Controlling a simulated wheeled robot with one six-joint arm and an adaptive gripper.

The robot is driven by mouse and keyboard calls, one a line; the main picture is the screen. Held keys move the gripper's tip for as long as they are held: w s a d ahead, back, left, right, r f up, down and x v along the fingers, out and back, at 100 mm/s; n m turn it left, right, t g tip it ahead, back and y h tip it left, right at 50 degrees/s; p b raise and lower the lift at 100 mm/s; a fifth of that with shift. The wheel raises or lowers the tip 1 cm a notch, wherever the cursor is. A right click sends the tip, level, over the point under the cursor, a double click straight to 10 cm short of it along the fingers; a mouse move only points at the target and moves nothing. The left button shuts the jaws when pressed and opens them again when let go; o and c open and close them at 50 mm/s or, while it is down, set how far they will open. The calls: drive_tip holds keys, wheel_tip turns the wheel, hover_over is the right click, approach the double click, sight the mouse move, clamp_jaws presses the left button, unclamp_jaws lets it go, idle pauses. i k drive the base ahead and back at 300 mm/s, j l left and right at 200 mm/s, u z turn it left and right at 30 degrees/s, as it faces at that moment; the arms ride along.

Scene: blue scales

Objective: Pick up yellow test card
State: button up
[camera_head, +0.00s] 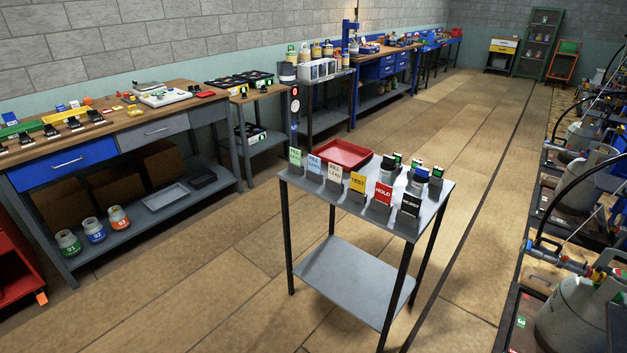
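The yellow test card (358,182) stands upright in a small grey holder on the front edge of a grey metal table. It is in a row of cards, between a pale card (334,172) on its left and the red card marked HOLD (383,191) on its right. Its face shows dark lettering that reads TEST. My gripper is not in view, and nothing touches the card.
The small table (330,204) also bears a red tray (343,154), a black card (410,205) and several small devices. Open floor (210,270) lies left of it. Gas cylinders (580,315) stand at the right; a workbench (190,105) runs along the left wall.

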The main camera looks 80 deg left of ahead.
sight(358, 182)
drive_tip(key=k+u, duration=0.1)
drive_tip(key=u, duration=1.75)
drive_tip(key=i+l+u, duration=0.1)
drive_tip(key=i, duration=0.2)
